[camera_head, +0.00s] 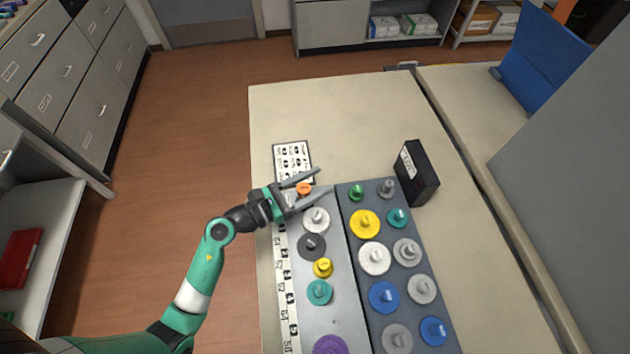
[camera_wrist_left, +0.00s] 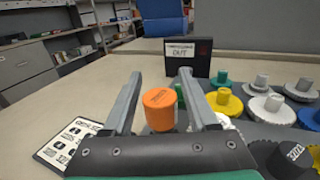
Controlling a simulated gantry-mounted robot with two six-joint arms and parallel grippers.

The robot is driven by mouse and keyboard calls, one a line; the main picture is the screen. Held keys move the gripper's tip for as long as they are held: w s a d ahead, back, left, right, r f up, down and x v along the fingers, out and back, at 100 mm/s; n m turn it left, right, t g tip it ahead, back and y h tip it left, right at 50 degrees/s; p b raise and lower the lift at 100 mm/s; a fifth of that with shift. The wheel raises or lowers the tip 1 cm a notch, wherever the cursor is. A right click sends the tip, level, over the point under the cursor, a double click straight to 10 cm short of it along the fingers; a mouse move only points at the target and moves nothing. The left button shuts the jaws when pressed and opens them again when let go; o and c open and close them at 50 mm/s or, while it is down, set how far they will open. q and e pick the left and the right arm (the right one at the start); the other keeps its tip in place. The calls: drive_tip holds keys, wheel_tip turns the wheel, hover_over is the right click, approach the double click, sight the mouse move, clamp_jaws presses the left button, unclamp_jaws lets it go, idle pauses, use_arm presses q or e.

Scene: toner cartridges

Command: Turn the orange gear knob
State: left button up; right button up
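The orange gear knob (camera_head: 304,189) stands at the far end of the left panel (camera_head: 345,334) in the head view. In the left wrist view the orange knob (camera_wrist_left: 159,109) is between the two fingers. My left gripper (camera_head: 324,181) is open, with one finger on each side of the knob. In the wrist view the left gripper (camera_wrist_left: 160,85) shows gaps beside the knob, so I see no grip on it. My right gripper is not in view.
Several gear knobs, including a white one (camera_head: 316,220) and a yellow one (camera_head: 364,224), stand close by on two panels. A black box (camera_head: 417,172) stands at the right. A printed card (camera_head: 292,160) lies beyond the panel. The table's far end is clear.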

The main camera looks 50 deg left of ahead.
use_arm(q)
clamp_jaws()
drive_tip(key=shift+r+y+p, duration=0.15)
drive_tip(key=shift+y+p, duration=0.15)
drive_tip(key=shift+p, duration=0.4)
drive_tip(key=shift+a+n+y+p, duration=0.15)
drive_tip(key=shift+n+y+p, duration=0.45)
drive_tip(key=shift+n+y, duration=0.15)
drive_tip(key=shift+f, duration=0.2)
drive_tip(key=shift+a, duration=0.1)
drive_tip(key=shift+o, duration=1.3)
unclamp_jaws()
drive_tip(key=shift+s, duration=0.1)
drive_tip(key=s, duration=0.7)
drive_tip(key=s+a, duration=0.1)
drive_tip(key=s, duration=0.3)
drive_tip(key=shift+s, duration=0.2)
